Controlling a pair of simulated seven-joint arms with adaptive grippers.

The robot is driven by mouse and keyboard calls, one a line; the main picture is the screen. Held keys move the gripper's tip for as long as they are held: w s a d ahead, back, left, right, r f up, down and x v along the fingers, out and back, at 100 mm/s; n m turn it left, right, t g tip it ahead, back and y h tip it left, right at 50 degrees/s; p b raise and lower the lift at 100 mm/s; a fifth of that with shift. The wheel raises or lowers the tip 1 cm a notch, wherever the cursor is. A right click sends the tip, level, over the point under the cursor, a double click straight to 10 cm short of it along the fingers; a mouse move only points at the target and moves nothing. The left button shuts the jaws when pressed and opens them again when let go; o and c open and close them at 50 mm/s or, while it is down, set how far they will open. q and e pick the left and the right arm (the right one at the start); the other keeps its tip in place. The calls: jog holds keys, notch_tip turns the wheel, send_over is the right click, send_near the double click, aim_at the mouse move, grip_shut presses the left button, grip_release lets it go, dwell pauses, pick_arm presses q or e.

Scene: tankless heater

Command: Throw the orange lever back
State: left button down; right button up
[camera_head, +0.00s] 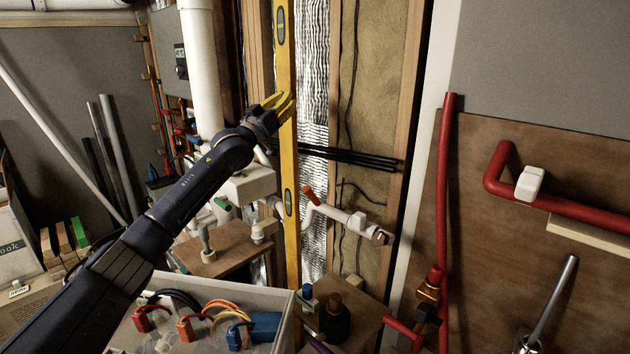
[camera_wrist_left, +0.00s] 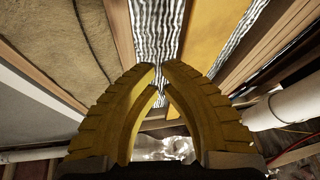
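The orange lever (camera_head: 309,196) sits on a white pipe (camera_head: 345,217) in front of the open wall bay, to the right of the yellow level. It tilts up and to the left. My left gripper (camera_head: 288,99), with yellow fingers, is well above the lever and slightly left of it, by the level. In the left wrist view the fingertips (camera_wrist_left: 159,66) come together with almost nothing between them, so the gripper looks shut and empty. The lever cannot be made out in the wrist view. My right gripper is not in view.
A tall yellow level (camera_head: 290,155) stands upright close to my left gripper. Black lines (camera_head: 350,157) cross the bay above the lever. A box of coloured connectors (camera_head: 215,310) is below my left arm. A red pipe (camera_head: 445,200) runs up the right side.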

pick_arm(q)
jog(key=d+f+g+y, duration=0.2)
jog(key=d+g, duration=0.1)
jog(key=m+g+y, duration=0.2)
jog(key=g+y, duration=0.1)
jog(key=g, duration=0.5)
send_over(312, 197)
jog(key=a, duration=0.3)
notch_tip(312, 197, down, 13)
jog(key=shift+w+d+f, duration=0.45)
jog(key=shift+d+f, duration=0.1)
jog(key=shift+f, duration=0.8)
jog(key=shift+w+d+f, duration=0.5)
jog(key=shift+f, duration=0.8)
jog(key=shift+w+d+f, duration=0.45)
jog(key=shift+d+f, duration=0.1)
jog(key=shift+f, duration=0.8)
